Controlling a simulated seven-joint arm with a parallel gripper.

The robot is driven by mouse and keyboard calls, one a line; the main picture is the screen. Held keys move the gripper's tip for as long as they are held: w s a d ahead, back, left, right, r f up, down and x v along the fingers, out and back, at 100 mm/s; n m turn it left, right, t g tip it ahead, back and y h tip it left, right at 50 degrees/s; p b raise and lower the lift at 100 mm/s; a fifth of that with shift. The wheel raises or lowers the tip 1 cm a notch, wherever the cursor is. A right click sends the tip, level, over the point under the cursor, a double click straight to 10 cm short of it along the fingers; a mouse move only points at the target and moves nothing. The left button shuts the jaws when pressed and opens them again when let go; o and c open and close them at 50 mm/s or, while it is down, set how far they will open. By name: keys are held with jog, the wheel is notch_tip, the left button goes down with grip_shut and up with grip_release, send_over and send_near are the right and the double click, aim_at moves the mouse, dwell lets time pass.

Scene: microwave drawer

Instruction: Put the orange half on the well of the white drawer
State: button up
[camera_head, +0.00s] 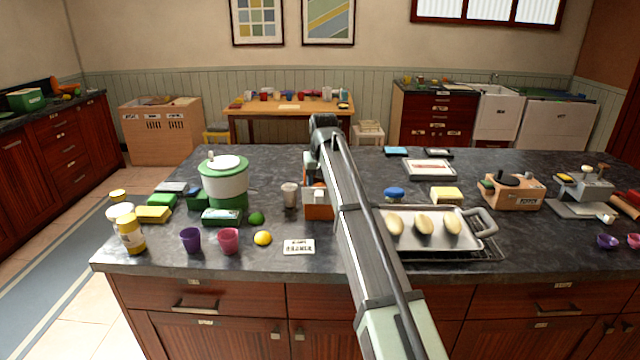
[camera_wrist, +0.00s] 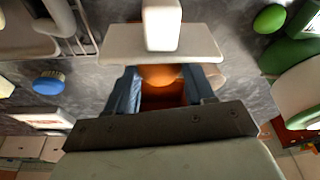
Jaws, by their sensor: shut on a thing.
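The orange half (camera_wrist: 160,76) shows between the two blue-grey fingers of my gripper (camera_wrist: 167,82) in the wrist view. My gripper is shut on it. A bit of orange also shows below my gripper (camera_head: 316,175) in the head view. The white drawer (camera_wrist: 120,45) has a pale front panel with a thick white handle (camera_wrist: 162,22). In the head view its front (camera_head: 308,196) is on a small orange-brown box (camera_head: 319,212) on the counter. The orange half is right by the panel's inner side; I cannot tell whether it touches the well, which is mostly hidden.
A grey cup (camera_head: 289,195) and a green-and-white pot (camera_head: 224,182) stand left of the box. A lime (camera_head: 256,218), a lemon (camera_head: 262,238) and a label card (camera_head: 299,247) lie in front. A metal tray (camera_head: 464,214) with bread rolls is to the right, beyond my arm.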

jog(key=shift+f, duration=0.6)
jog(key=o, duration=0.9)
jog(key=shift+c, duration=0.2)
jog(key=shift+r, duration=0.3)
jog(key=v, duration=1.2)
jog(key=shift+r, duration=0.35)
